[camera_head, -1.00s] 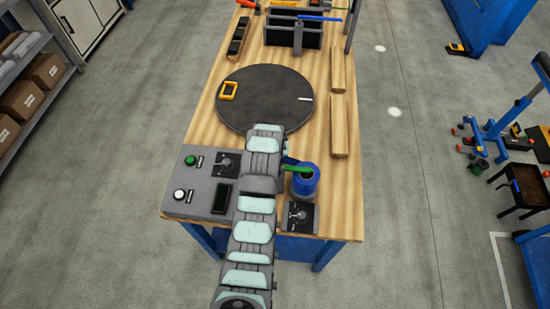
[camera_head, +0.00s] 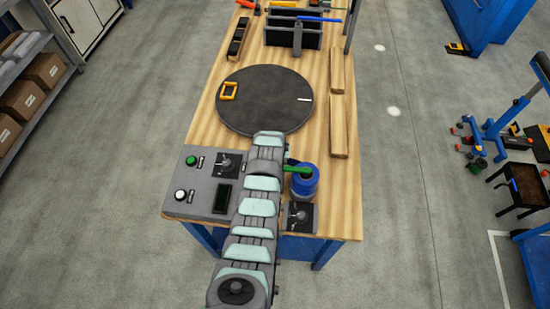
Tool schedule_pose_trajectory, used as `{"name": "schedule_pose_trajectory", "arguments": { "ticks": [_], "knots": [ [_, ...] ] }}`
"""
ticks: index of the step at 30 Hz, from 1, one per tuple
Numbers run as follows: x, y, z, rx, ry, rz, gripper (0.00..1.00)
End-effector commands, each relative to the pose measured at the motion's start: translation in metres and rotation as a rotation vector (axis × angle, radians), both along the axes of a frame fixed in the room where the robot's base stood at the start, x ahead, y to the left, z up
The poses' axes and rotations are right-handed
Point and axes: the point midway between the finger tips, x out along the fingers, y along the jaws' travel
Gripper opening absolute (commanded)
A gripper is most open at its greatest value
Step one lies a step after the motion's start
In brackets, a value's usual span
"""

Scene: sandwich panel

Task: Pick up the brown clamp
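I cannot make out a brown clamp for certain in the head view. A small orange-yellow frame-shaped piece (camera_head: 229,91) lies on the upper left of the black round turntable (camera_head: 268,112). My arm reaches up from the bottom edge over the front of the bench, and its far end is just at the turntable's near rim. My gripper's fingers are hidden beneath or behind the arm, so nothing shows of what they hold.
The wooden bench (camera_head: 213,118) carries a grey control box (camera_head: 180,206) left of my arm. A blue round container (camera_head: 305,181) with a green handle-like piece (camera_head: 298,168) stands close on the right. Wooden bars (camera_head: 337,126) lie along the right edge; a black rack (camera_head: 280,33) stands behind.

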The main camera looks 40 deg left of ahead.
Motion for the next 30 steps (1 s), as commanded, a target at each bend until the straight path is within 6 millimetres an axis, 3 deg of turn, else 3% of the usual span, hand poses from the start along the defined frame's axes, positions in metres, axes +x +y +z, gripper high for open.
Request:
{"name": "schedule_pose_trajectory", "arguments": {
  "ticks": [11,30],
  "knots": [
    [0.0007,0.0003,-0.0044,0.000,0.000,-0.001,0.58],
    [0.0006,0.0001,-0.0044,0.000,0.001,-0.001,0.07]
  ]
}}
